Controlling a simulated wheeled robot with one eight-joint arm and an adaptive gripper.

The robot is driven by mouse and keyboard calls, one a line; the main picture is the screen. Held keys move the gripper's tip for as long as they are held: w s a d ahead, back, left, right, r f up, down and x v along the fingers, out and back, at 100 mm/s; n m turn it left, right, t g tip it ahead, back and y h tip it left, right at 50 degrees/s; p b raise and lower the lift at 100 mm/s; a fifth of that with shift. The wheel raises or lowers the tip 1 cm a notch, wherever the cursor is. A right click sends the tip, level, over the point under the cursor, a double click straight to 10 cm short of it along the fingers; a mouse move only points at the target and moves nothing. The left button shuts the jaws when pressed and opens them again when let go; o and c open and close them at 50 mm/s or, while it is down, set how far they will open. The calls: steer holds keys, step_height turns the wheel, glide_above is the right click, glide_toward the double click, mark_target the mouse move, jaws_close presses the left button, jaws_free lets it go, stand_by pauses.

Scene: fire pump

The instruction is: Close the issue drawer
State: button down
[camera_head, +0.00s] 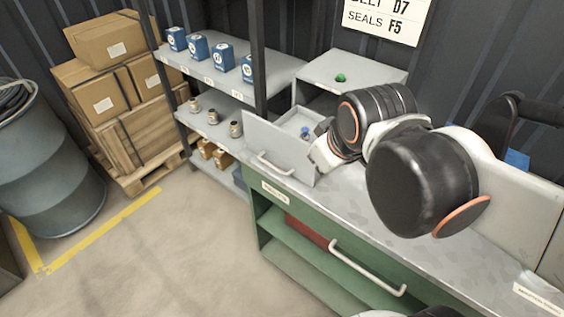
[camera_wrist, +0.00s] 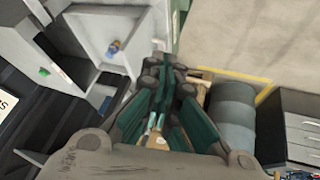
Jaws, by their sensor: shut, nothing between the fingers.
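The issue drawer (camera_head: 268,144) is a light grey drawer in a small grey cabinet (camera_head: 352,68) on the workbench. It stands pulled open, with its front panel and bar handle (camera_head: 275,165) facing front left. A small blue-topped item (camera_head: 305,132) lies inside; it also shows in the wrist view (camera_wrist: 113,48). My gripper shows in the wrist view (camera_wrist: 165,68), shut and empty, with its fingertips close to the drawer's front panel (camera_wrist: 136,28). I cannot tell whether they touch. In the head view my wrist is just right of the drawer and hides the fingers.
The green workbench (camera_head: 272,212) has a lower bar handle (camera_head: 368,268). Shelves (camera_head: 215,55) with blue boxes and fittings stand left of the drawer. A green knob (camera_head: 340,78) sits on the cabinet. A drum (camera_head: 45,165) and cartons (camera_head: 110,38) stand far left. Floor in front is clear.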

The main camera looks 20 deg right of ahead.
steer(key=w+a+n+g+p, duration=0.1)
steer(key=w+a+n+p, duration=0.1)
steer(key=w+n, duration=0.4)
steer(key=n+g+h+p, duration=0.15)
steer(key=n+p, duration=0.25)
steer(key=n, duration=0.7)
glide_above(284, 173)
steer(key=s+a, duration=0.3)
step_height(284, 173, down, 4)
steer(key=f+n+b, duration=0.1)
steer(key=f, duration=0.3)
steer(key=w+d+f+n+g+b, duration=0.1)
steer(key=f, duration=0.4)
steer(key=w+f+n+g+b, duration=0.1)
steer(key=f, duration=0.4)
steer(key=shift+w+d+n+h+b, duration=0.2)
steer(key=shift+d+n+h+b, duration=0.05)
steer(key=shift+d+n+b, duration=0.15)
steer(key=shift+w+d, duration=0.35)
steer(key=shift+d, duration=0.1)
steer(key=shift+d, duration=0.1)
